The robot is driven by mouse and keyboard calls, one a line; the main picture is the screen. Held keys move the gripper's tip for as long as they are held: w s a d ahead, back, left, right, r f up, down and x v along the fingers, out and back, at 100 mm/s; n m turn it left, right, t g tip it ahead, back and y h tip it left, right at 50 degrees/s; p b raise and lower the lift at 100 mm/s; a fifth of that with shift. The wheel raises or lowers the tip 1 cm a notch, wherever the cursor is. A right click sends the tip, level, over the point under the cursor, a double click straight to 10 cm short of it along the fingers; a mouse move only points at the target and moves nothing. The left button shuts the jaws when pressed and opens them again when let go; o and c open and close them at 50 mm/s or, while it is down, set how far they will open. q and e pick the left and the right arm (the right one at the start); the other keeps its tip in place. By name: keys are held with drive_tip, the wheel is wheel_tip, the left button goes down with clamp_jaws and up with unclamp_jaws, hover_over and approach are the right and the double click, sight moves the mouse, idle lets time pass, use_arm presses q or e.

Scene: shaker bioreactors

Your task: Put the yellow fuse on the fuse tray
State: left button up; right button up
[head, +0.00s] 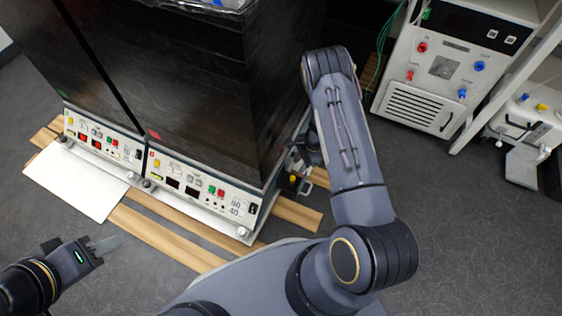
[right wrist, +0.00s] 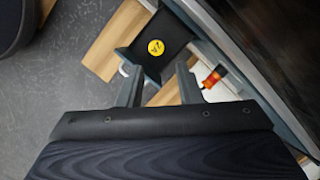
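A black tray-like part (right wrist: 152,32) with a round yellow sticker (right wrist: 156,47) shows in the right wrist view, beside the bioreactor's side; it may be the fuse tray. A small orange and dark cylinder (right wrist: 214,78) is just right of it, by the right fingertip; I cannot tell if it is the yellow fuse. My right gripper (right wrist: 158,80) is open, its two fingers apart, close to the black part. In the head view a black part with yellow (head: 292,179) shows beside the cabinet's right corner, partly hidden. My left gripper (head: 105,246) is at lower left, holding nothing visible.
Two dark bioreactor cabinets (head: 200,85) with control panels (head: 190,190) stand on wooden slats (head: 160,235). A white plate (head: 75,180) lies in front of the left one. A white unit (head: 415,100) with red and blue sockets stands at right.

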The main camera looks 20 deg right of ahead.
sight(292, 178)
drive_tip(key=b+x, duration=0.1)
drive_tip(key=x, duration=0.2)
drive_tip(key=b+x, duration=0.1)
drive_tip(key=x, duration=0.3)
drive_tip(key=b+x, duration=0.1)
drive_tip(key=x, duration=0.2)
drive_tip(key=shift+s+f, duration=0.2)
drive_tip(key=shift+s, duration=0.1)
clamp_jaws()
drive_tip(key=shift+r, duration=0.1)
drive_tip(key=shift+r, duration=0.5)
drive_tip(key=shift+r+p, duration=0.25)
drive_tip(key=shift+p, duration=0.05)
drive_tip(key=shift+r, duration=0.45)
